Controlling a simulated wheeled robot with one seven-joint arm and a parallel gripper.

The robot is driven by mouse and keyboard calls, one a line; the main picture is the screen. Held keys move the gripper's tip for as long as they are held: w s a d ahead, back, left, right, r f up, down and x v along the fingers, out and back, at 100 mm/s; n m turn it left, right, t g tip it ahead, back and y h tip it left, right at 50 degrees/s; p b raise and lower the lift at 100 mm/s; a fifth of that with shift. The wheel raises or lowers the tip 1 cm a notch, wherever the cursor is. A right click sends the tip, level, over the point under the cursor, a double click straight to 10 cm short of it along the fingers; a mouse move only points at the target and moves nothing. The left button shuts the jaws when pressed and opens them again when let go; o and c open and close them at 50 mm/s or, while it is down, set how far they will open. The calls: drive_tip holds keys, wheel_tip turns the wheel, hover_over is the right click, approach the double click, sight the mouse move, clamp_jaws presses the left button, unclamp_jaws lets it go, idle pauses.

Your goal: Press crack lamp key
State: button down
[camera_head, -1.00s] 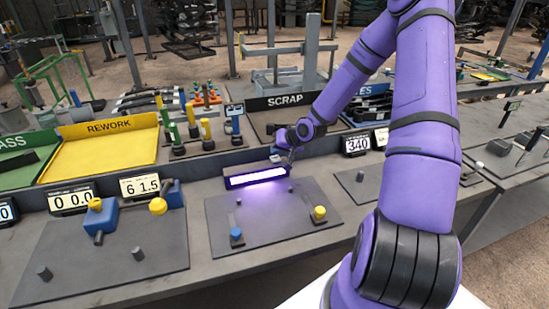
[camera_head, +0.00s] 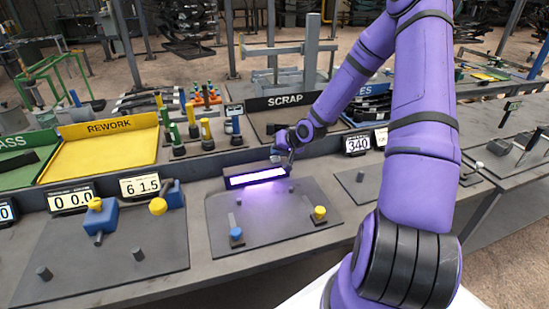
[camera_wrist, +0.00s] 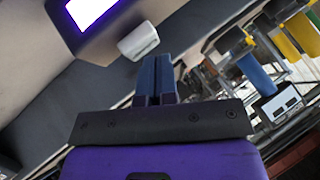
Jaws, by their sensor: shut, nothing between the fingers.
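The crack lamp (camera_head: 257,177) is a dark bar with a lit violet-white panel, standing at the back of a grey plate. Its glowing panel also shows at the top left of the wrist view (camera_wrist: 88,10). A pale rounded key (camera_wrist: 138,41) sits beside the lamp housing in the wrist view. My gripper (camera_wrist: 157,60) is shut and empty, its blue fingertips together just below and right of the key in that picture. In the head view my gripper (camera_head: 284,158) is at the lamp's right end. Whether the fingertips touch the key I cannot tell.
The grey plate (camera_head: 270,225) carries a blue knob (camera_head: 236,234) and a yellow knob (camera_head: 319,213). A SCRAP bin (camera_head: 262,118), a yellow REWORK tray (camera_head: 105,152) and several coloured posts stand behind. Displays (camera_head: 140,185) line the bench. The plate's middle is clear.

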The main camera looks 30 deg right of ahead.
sight(277, 157)
drive_tip(key=shift+f, duration=0.3)
idle(0.4)
drive_tip(key=shift+r, duration=0.65)
drive_tip(key=shift+r, duration=2.9)
